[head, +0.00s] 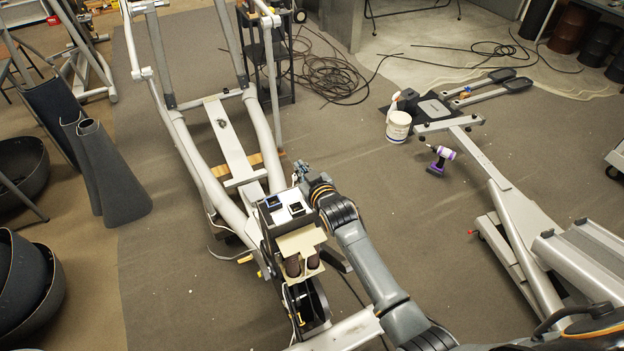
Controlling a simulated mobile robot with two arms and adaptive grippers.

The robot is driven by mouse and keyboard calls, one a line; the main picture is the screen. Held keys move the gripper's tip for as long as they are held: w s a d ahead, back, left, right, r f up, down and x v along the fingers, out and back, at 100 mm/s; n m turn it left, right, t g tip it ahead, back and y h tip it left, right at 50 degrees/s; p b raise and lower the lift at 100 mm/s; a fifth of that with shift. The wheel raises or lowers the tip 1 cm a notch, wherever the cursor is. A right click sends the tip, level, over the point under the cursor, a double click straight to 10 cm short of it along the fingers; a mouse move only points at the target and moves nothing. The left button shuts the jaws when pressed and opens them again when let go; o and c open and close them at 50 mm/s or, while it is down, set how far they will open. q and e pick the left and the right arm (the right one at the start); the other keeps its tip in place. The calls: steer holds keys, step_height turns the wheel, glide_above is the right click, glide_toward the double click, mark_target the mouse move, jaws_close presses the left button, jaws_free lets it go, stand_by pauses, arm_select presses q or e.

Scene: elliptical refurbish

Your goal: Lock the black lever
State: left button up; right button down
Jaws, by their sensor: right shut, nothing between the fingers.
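My right arm reaches in from the lower right. Its gripper (301,171) is shut and empty, beside the upper right edge of a box-like unit (266,222) on the elliptical machine's frame (208,181). Two small black pieces sit on pale squares on top of this unit, a left one (272,202) and a right one (296,209). I cannot tell whether either is the black lever, or whether the gripper touches the unit. My left gripper is not in view.
A white bucket (398,127) and a purple drill (440,160) stand on the floor to the right. A second grey metal frame (520,212) lies farther right. Coiled black cable (330,77) lies at the back. Carpet between is clear.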

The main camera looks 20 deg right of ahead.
arm_select(q)
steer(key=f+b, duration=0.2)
steer(key=b, duration=0.1)
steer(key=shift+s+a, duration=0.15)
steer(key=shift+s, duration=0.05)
arm_select(e)
steer(key=v, duration=1)
steer(key=shift+s+r, duration=0.2)
steer(key=shift+r, duration=0.25)
steer(key=shift+w, duration=0.1)
steer(key=shift+a, duration=0.1)
